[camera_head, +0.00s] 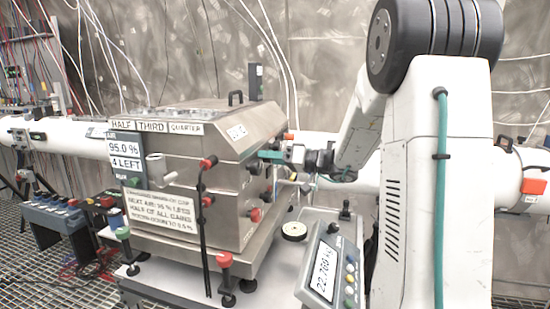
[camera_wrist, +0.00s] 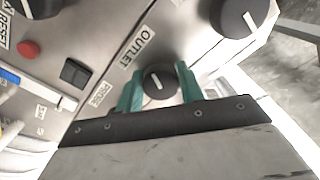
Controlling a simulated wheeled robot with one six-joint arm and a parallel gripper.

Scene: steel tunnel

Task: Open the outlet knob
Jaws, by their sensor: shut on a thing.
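The outlet knob (camera_wrist: 158,82) is a round black dial with a white pointer line, on the steel panel beside the "OUTLET" label (camera_wrist: 138,48) in the wrist view. My gripper (camera_wrist: 158,88) has its two green fingers on either side of this knob and is shut on it. The pointer is tilted slightly from upright in the picture. In the head view my gripper (camera_head: 270,156) reaches the right side of the steel machine (camera_head: 226,150); the knob itself is hidden there.
Another black knob (camera_wrist: 238,16) is at upper right in the wrist view, and a red button (camera_wrist: 28,48) and black switch (camera_wrist: 74,72) are at left. In the head view, a scale display (camera_head: 324,270) and a round disc (camera_head: 294,231) stand below my arm.

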